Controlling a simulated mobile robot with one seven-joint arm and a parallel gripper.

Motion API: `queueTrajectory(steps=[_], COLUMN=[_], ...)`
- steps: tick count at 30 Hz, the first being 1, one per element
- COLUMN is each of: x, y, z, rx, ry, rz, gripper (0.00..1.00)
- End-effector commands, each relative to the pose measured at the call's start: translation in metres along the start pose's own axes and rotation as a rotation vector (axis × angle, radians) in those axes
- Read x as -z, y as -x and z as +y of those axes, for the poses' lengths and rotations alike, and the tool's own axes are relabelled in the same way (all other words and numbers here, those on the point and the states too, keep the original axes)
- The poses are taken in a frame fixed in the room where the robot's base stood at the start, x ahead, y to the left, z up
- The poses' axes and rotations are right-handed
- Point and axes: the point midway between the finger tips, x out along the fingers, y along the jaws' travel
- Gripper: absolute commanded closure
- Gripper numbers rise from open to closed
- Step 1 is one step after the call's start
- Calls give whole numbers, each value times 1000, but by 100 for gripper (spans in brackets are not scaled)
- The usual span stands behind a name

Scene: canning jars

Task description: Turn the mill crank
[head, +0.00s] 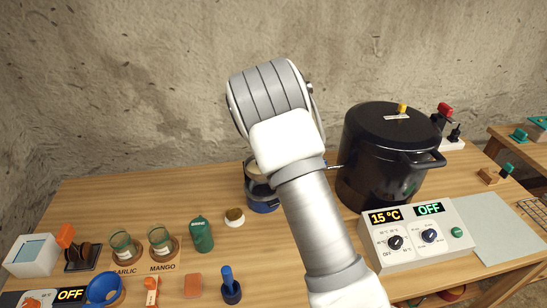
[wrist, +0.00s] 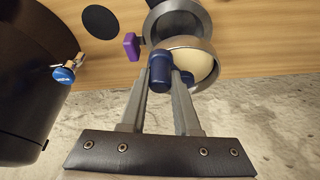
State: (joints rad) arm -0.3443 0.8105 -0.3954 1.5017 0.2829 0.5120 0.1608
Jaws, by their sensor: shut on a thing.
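The mill stands on the table behind my arm in the head view; its dark blue base (head: 262,202) shows, while much of its body is covered by my arm. In the wrist view the mill's grey metal bowl (wrist: 208,84) has something cream-coloured in it, with a grey ring beside it. My gripper (wrist: 164,80) is shut on the dark blue crank knob (wrist: 160,67), which sits between the fingertips. The gripper is hidden behind my arm in the head view. The crank's arm is not clearly visible.
A large black pot (head: 385,150) stands close to the right of my arm; its blue-handled tap (wrist: 65,74) shows in the wrist view. A control box (head: 418,240) stands in front of it. Jars (head: 162,243), a green canister (head: 202,234) and small items occupy the left.

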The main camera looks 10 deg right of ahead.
Motion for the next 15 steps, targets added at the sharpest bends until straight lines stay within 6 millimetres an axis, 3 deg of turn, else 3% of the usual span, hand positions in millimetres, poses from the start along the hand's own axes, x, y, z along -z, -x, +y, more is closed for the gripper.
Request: queueTrajectory(steps=[15], x=[-10], y=[5], z=[-18], rx=[-147], ry=[-354], rz=[0], gripper=[100])
